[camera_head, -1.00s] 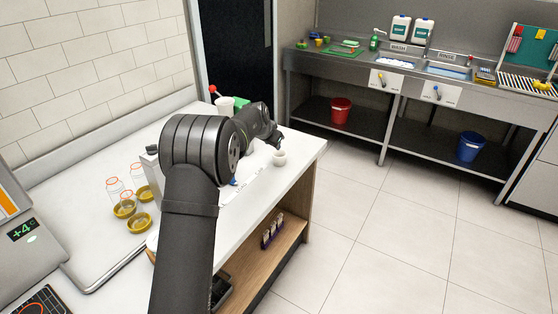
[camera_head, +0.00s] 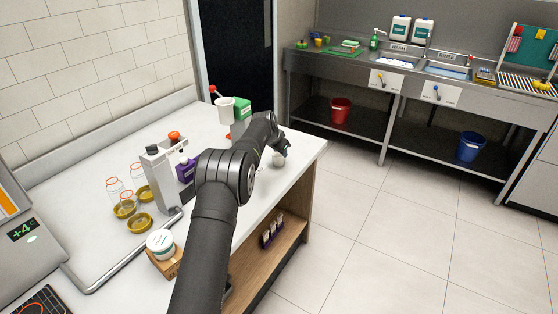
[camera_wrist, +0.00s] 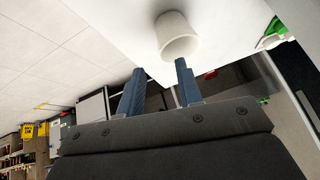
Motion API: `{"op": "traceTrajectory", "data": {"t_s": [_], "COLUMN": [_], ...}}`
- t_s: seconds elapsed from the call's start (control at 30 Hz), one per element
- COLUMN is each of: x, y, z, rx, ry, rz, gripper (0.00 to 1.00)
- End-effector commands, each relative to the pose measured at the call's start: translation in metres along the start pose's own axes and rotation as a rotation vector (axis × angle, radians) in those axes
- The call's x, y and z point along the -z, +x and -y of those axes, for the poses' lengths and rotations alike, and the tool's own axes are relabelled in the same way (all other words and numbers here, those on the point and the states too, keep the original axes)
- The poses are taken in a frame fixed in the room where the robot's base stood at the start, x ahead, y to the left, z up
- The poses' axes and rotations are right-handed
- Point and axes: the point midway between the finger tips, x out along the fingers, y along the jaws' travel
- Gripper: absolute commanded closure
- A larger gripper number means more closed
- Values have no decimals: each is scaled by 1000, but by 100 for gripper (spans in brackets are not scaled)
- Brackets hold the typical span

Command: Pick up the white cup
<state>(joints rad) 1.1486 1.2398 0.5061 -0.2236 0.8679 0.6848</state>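The small white cup (camera_head: 279,161) stands on the white counter near its right edge in the head view. In the wrist view the cup (camera_wrist: 177,36) shows just beyond my fingertips, set a little toward the right finger. My gripper (camera_wrist: 160,65) is open, with two blue-grey fingers spread apart and nothing between them. The right fingertip looks very near the cup's edge; I cannot tell whether it touches. In the head view my gripper (camera_head: 279,144) is small and dark, right at the cup and partly covering it.
A white container (camera_head: 225,111) and a green box (camera_head: 241,108) stand at the counter's back. A grey dispenser (camera_head: 164,165), purple pack (camera_head: 186,169), jars with gold lids (camera_head: 139,221) and a white-lidded tub (camera_head: 160,242) stand left of my arm. Floor lies beyond the counter's right edge.

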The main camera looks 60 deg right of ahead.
Motion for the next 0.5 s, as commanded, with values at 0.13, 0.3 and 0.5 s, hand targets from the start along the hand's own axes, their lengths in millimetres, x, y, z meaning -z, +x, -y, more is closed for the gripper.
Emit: {"op": "traceTrajectory", "data": {"t_s": [0.13, 0.3, 0.5], "x": [0, 0, 1], "y": [10, 17, 37], "z": [0, 0, 1], "rx": [1, 0, 0], "ry": [0, 1, 2], "rz": [-1, 0, 1], "gripper": [67, 67, 67]}}
